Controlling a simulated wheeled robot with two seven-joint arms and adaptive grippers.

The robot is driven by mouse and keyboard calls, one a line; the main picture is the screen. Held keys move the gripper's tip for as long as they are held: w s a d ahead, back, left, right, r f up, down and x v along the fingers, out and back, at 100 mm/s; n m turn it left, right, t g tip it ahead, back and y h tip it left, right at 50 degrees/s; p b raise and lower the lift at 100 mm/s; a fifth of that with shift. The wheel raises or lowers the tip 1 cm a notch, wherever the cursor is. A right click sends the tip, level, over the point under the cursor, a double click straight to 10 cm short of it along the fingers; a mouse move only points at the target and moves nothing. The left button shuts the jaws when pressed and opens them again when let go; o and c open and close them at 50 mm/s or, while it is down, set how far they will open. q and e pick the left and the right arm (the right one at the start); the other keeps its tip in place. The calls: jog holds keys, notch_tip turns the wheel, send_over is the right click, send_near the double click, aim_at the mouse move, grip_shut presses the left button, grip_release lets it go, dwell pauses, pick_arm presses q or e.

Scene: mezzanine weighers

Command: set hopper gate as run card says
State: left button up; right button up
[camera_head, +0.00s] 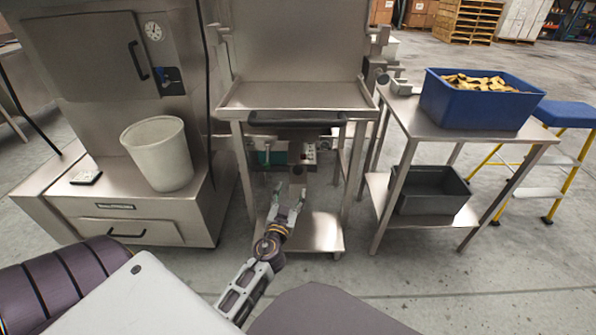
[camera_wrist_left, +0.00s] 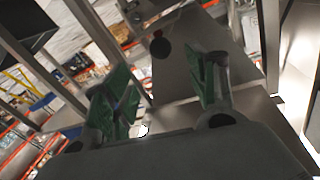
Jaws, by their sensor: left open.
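My left gripper (camera_head: 289,201) reaches in from the bottom of the head view. Its jaws are open and empty, in front of the middle steel stand (camera_head: 290,95) and below its tray. Under that tray are a dark bar (camera_head: 296,117) and a small control box with red and green spots (camera_head: 308,155). I cannot tell which part is the hopper gate, and I cannot make out a run card. In the left wrist view the green-padded fingers (camera_wrist_left: 163,88) stand apart. A dark round knob (camera_wrist_left: 160,47) on a steel surface shows beyond them, apart from the fingers. My right gripper is not in view.
A steel cabinet with a white bin (camera_head: 158,153) and a small flat pad (camera_head: 86,177) stands at left. At right, a steel table (camera_head: 405,122) carries a blue crate (camera_head: 470,106), with a grey crate (camera_head: 430,189) below. A blue-topped yellow step (camera_head: 565,114) is beyond. Floor at lower right is clear.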

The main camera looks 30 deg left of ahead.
aim_at(297, 174)
pick_arm(q)
jog(key=p+x, duration=0.1)
jog(key=x, duration=0.5)
jog(key=shift+w, duration=0.15)
jog(key=shift+x, duration=3.2)
jog(key=shift+w+a, duration=0.15)
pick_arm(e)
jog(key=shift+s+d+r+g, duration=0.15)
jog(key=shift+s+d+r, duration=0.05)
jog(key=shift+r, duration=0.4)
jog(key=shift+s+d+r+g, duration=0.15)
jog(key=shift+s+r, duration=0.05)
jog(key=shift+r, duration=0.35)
pick_arm(q)
jog(key=c, duration=0.7)
grip_shut()
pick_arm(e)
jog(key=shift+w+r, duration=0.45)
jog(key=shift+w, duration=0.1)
